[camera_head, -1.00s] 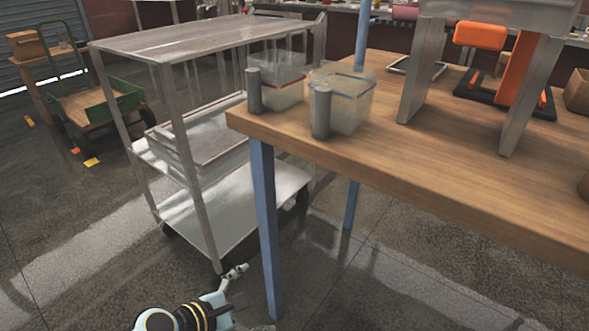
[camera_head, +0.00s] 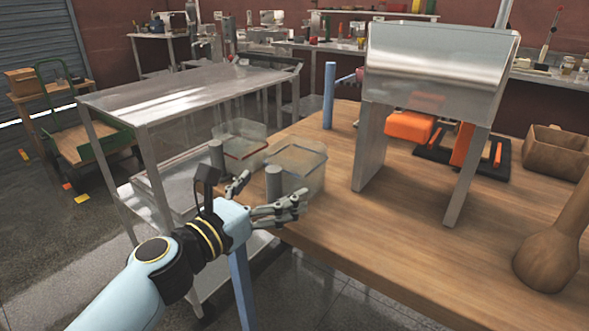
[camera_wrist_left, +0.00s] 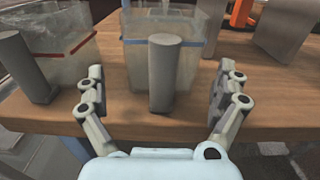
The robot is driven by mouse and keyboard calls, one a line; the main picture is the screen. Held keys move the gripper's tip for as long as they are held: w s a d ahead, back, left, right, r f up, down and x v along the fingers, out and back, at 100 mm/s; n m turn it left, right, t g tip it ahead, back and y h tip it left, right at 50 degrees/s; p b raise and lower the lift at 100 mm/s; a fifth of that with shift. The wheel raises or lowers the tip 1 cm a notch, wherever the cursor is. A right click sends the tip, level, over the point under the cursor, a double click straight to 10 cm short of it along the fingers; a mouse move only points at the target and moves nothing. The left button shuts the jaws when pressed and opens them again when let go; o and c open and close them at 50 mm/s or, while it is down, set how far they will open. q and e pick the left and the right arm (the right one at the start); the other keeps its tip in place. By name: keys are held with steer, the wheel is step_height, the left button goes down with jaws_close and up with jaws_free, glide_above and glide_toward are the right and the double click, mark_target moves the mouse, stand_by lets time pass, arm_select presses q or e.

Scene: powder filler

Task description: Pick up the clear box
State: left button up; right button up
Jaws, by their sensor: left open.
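Two clear boxes stand near the left end of the wooden table. One clear box with a blue band (camera_head: 305,161) is nearer. The other clear box, with a red band (camera_head: 240,146), is to its left. A grey cylinder stands in front of each box. My left gripper (camera_head: 262,199) is open and empty at the table's front edge, before the blue-banded box. In the left wrist view, the grey cylinder (camera_wrist_left: 163,75) stands between the open fingers, with the blue-banded box (camera_wrist_left: 196,55) just behind it. The red-banded box (camera_wrist_left: 62,45) is at the left. My right gripper is not in view.
A metal shelf cart (camera_head: 180,92) stands left of the table. A metal stand (camera_head: 440,65) is on the table, with an orange device (camera_head: 408,127) behind it. A wooden bin (camera_head: 555,152) and a wooden vessel (camera_head: 548,260) are at the right. The table's middle front is clear.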

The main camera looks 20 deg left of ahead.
mark_target(286, 180)
arm_select(q)
steer(key=x, duration=0.4)
steer(key=shift+w+d+f, duration=0.1)
steer(key=shift+w+d, duration=0.05)
steer(key=shift+d, duration=0.1)
steer(key=c, duration=1.1)
